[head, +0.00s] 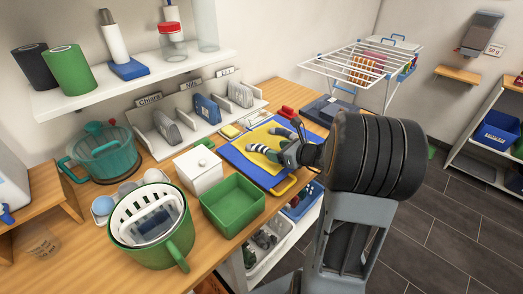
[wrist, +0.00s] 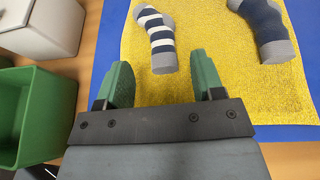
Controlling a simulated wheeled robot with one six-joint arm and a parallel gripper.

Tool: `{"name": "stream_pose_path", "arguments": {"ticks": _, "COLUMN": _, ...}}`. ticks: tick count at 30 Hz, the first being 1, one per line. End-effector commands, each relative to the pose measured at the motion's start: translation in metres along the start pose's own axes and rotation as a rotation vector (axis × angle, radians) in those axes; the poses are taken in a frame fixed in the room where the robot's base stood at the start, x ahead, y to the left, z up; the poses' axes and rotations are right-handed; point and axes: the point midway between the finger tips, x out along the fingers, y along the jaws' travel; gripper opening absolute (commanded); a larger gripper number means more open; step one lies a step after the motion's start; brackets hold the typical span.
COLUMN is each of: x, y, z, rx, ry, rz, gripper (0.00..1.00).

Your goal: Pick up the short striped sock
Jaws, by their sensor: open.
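The striped sock (wrist: 160,38), navy with white stripes and grey ends, lies on a yellow mat (wrist: 205,85) and its far end reaches the top of the wrist view. In the head view the striped sock (head: 258,156) lies left of my gripper, partly hard to make out. My gripper (wrist: 162,72) is open and empty, its two green fingers apart. A second, darker navy sock (wrist: 262,28) with grey ends lies to the right, cut off by the frame.
The yellow mat lies on a blue board (head: 238,156). A green bin (head: 233,205) and a white box (head: 198,171) stand close on the left. A green mug-like basket (head: 150,225) is further left.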

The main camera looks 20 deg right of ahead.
Motion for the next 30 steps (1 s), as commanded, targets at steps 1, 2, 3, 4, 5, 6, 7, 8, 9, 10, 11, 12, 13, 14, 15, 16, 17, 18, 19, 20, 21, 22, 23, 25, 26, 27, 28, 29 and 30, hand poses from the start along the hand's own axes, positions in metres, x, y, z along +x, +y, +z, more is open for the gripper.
{"name": "stream_pose_path", "arguments": {"ticks": 1, "x": 0.003, "y": 0.0, "z": 0.0, "rx": -0.001, "ry": 0.0, "rz": 0.001, "gripper": 0.62}}
{"name": "stream_pose_path", "arguments": {"ticks": 2, "x": 0.004, "y": 0.0, "z": 0.0, "rx": -0.001, "ry": -0.001, "rz": 0.001, "gripper": 0.62}}
{"name": "stream_pose_path", "arguments": {"ticks": 3, "x": 0.005, "y": 0.0, "z": 0.001, "rx": -0.001, "ry": -0.001, "rz": 0.001, "gripper": 0.62}}
{"name": "stream_pose_path", "arguments": {"ticks": 4, "x": 0.007, "y": 0.0, "z": 0.001, "rx": -0.001, "ry": -0.001, "rz": 0.001, "gripper": 0.62}}
{"name": "stream_pose_path", "arguments": {"ticks": 5, "x": 0.009, "y": 0.0, "z": 0.0, "rx": -0.001, "ry": -0.001, "rz": 0.002, "gripper": 0.62}}
{"name": "stream_pose_path", "arguments": {"ticks": 6, "x": 0.013, "y": 0.0, "z": 0.0, "rx": 0.0, "ry": 0.0, "rz": 0.003, "gripper": 0.62}}
{"name": "stream_pose_path", "arguments": {"ticks": 7, "x": 0.017, "y": 0.0, "z": -0.001, "rx": 0.0, "ry": 0.001, "rz": 0.004, "gripper": 0.62}}
{"name": "stream_pose_path", "arguments": {"ticks": 8, "x": 0.022, "y": 0.0, "z": -0.001, "rx": 0.0, "ry": 0.001, "rz": 0.004, "gripper": 0.62}}
{"name": "stream_pose_path", "arguments": {"ticks": 9, "x": 0.028, "y": -0.001, "z": -0.002, "rx": -0.001, "ry": 0.002, "rz": 0.004, "gripper": 0.62}}
{"name": "stream_pose_path", "arguments": {"ticks": 10, "x": 0.032, "y": -0.001, "z": -0.002, "rx": 0.0, "ry": 0.001, "rz": 0.004, "gripper": 0.62}}
{"name": "stream_pose_path", "arguments": {"ticks": 11, "x": 0.036, "y": -0.002, "z": -0.002, "rx": 0.0, "ry": 0.0, "rz": 0.004, "gripper": 0.62}}
{"name": "stream_pose_path", "arguments": {"ticks": 12, "x": 0.041, "y": -0.002, "z": -0.002, "rx": 0.0, "ry": 0.001, "rz": 0.004, "gripper": 0.62}}
{"name": "stream_pose_path", "arguments": {"ticks": 13, "x": 0.044, "y": -0.002, "z": -0.002, "rx": -0.001, "ry": 0.0, "rz": 0.004, "gripper": 0.62}}
{"name": "stream_pose_path", "arguments": {"ticks": 14, "x": 0.047, "y": -0.002, "z": -0.002, "rx": -0.002, "ry": 0.0, "rz": 0.003, "gripper": 0.62}}
{"name": "stream_pose_path", "arguments": {"ticks": 15, "x": 0.051, "y": -0.002, "z": -0.002, "rx": -0.002, "ry": 0.0, "rz": 0.003, "gripper": 0.62}}
{"name": "stream_pose_path", "arguments": {"ticks": 16, "x": 0.053, "y": -0.002, "z": -0.002, "rx": -0.002, "ry": 0.001, "rz": 0.003, "gripper": 0.62}}
{"name": "stream_pose_path", "arguments": {"ticks": 17, "x": 0.054, "y": -0.002, "z": -0.002, "rx": -0.002, "ry": 0.001, "rz": 0.002, "gripper": 0.62}}
{"name": "stream_pose_path", "arguments": {"ticks": 18, "x": 0.056, "y": -0.002, "z": -0.002, "rx": -0.001, "ry": 0.001, "rz": 0.002, "gripper": 0.62}}
{"name": "stream_pose_path", "arguments": {"ticks": 19, "x": 0.056, "y": -0.002, "z": -0.002, "rx": -0.001, "ry": 0.0, "rz": 0.001, "gripper": 0.62}}
{"name": "stream_pose_path", "arguments": {"ticks": 20, "x": 0.057, "y": -0.002, "z": -0.002, "rx": -0.001, "ry": 0.0, "rz": 0.001, "gripper": 0.62}}
{"name": "stream_pose_path", "arguments": {"ticks": 21, "x": 0.057, "y": -0.002, "z": -0.002, "rx": -0.001, "ry": 0.0, "rz": 0.001, "gripper": 0.62}}
{"name": "stream_pose_path", "arguments": {"ticks": 22, "x": 0.057, "y": -0.002, "z": -0.002, "rx": -0.001, "ry": 0.0, "rz": 0.001, "gripper": 0.62}}
{"name": "stream_pose_path", "arguments": {"ticks": 23, "x": 0.057, "y": -0.002, "z": -0.002, "rx": -0.001, "ry": 0.0, "rz": 0.001, "gripper": 0.62}}
{"name": "stream_pose_path", "arguments": {"ticks": 25, "x": 0.057, "y": -0.002, "z": -0.002, "rx": -0.001, "ry": 0.001, "rz": 0.001, "gripper": 0.62}}
{"name": "stream_pose_path", "arguments": {"ticks": 26, "x": 0.057, "y": -0.002, "z": -0.002, "rx": -0.001, "ry": 0.001, "rz": 0.001, "gripper": 0.62}}
{"name": "stream_pose_path", "arguments": {"ticks": 27, "x": 0.057, "y": -0.002, "z": -0.002, "rx": -0.001, "ry": 0.001, "rz": 0.001, "gripper": 0.58}}
{"name": "stream_pose_path", "arguments": {"ticks": 28, "x": 0.057, "y": -0.002, "z": -0.002, "rx": -0.001, "ry": 0.001, "rz": 0.001, "gripper": 0.55}}
{"name": "stream_pose_path", "arguments": {"ticks": 29, "x": 0.057, "y": -0.002, "z": -0.003, "rx": -0.001, "ry": 0.001, "rz": 0.001, "gripper": 0.52}}
{"name": "stream_pose_path", "arguments": {"ticks": 30, "x": 0.057, "y": -0.002, "z": -0.003, "rx": -0.001, "ry": 0.001, "rz": 0.002, "gripper": 0.48}}
